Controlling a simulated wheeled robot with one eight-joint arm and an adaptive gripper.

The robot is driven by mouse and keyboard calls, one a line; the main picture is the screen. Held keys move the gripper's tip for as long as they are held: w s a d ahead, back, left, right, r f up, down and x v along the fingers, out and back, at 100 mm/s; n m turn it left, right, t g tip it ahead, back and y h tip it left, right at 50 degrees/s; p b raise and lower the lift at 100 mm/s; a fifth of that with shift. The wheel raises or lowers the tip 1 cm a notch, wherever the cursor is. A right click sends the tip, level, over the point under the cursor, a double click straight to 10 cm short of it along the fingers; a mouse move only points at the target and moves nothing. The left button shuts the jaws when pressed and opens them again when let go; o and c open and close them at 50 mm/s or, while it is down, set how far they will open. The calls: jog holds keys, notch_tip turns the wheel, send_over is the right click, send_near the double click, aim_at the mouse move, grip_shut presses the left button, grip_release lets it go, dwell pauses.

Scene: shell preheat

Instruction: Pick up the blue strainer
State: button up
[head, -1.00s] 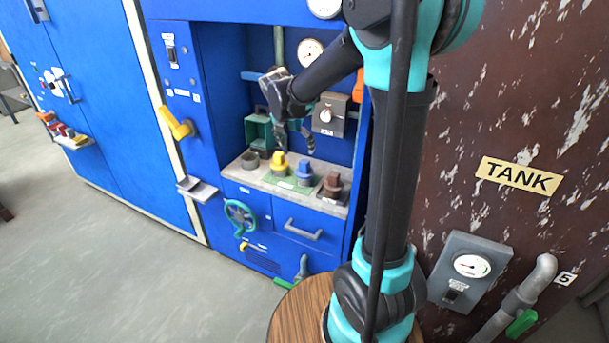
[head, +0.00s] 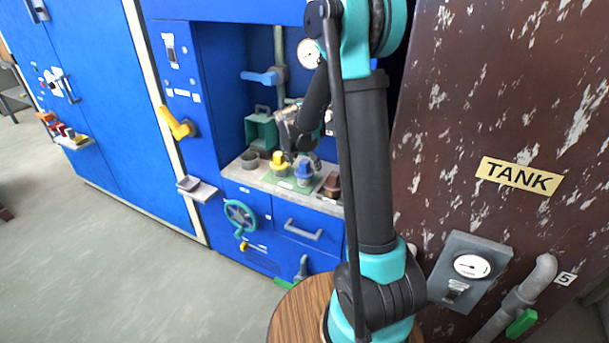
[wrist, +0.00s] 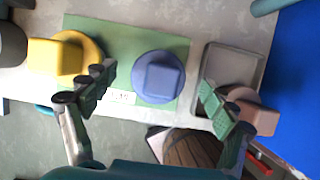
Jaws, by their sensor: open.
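The blue strainer (head: 304,172) sits on a green mat on the grey counter, between a yellow piece (head: 279,162) and a brown piece (head: 331,186). In the wrist view the strainer (wrist: 158,78) shows from above as a round blue rim with a squarish raised top. My gripper (head: 303,158) is over it and pointing down. In the wrist view its two fingers (wrist: 157,82) are apart, one on each side of the strainer, with nothing between them touching. How high the fingertips are above it is hard to tell.
The yellow piece (wrist: 60,57) is close to the left finger and the brown piece (wrist: 254,110) is by the right finger, near a grey square tray (wrist: 232,66). A dark round cup (head: 250,160) and a green box (head: 261,130) stand at the counter's left. Blue cabinet walls enclose the alcove.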

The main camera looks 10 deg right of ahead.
jog(key=shift+w+d+f, duration=0.15)
jog(key=shift+w+f, duration=0.05)
jog(key=shift+f, duration=0.4)
jog(key=shift+c, duration=0.3)
jog(key=c, duration=1.2)
jog(key=shift+r, duration=0.15)
